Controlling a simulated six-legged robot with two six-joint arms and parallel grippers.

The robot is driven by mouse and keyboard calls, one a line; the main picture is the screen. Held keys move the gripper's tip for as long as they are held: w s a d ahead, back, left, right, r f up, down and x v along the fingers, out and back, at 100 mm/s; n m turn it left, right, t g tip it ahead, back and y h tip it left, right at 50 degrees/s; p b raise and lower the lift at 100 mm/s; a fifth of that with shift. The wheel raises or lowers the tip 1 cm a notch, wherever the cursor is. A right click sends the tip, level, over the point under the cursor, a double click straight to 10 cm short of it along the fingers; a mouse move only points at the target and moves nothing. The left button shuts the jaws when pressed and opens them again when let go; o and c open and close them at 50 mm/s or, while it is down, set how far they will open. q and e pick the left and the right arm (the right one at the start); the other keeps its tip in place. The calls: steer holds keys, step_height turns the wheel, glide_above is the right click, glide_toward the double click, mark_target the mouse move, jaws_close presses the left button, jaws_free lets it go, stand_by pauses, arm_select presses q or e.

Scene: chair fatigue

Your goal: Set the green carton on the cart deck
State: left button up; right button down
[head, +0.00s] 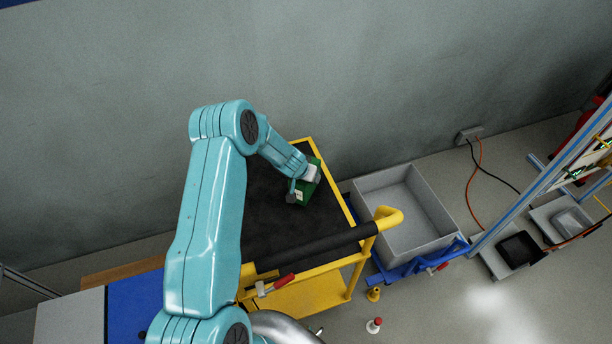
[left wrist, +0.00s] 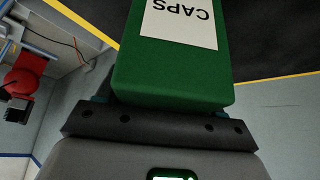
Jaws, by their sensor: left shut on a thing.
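The green carton (head: 304,194) is over the right edge of the cart's black deck (head: 265,215) in the head view. My left gripper (head: 304,184) is shut on it. In the left wrist view the carton (left wrist: 170,75) fills the top middle, with a white label reading CAPS upside down. The black deck and its yellow edge show behind it there. I cannot tell whether the carton touches the deck or hangs above it. The carton's far end is cut off by the wrist frame. My right gripper is not in view.
The cart has a yellow frame and a black-gripped handle (head: 310,248) on its near side. A grey bin (head: 402,212) stands right of it on a blue base. The grey wall (head: 380,80) is behind. Much of the deck is bare.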

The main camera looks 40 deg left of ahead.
mark_target(298, 181)
arm_select(q)
steer(key=shift+f, duration=0.2)
steer(key=o, duration=1.3)
steer(key=shift+r, duration=0.3)
steer(key=shift+s+r, duration=0.15)
steer(key=shift+r, duration=0.15)
steer(key=p+v, duration=0.2)
steer(key=v, duration=0.8)
steer(key=shift+r, duration=0.2)
steer(key=shift+s+d+r, duration=0.15)
steer(key=shift+s+r, duration=0.15)
steer(key=shift+r, duration=0.05)
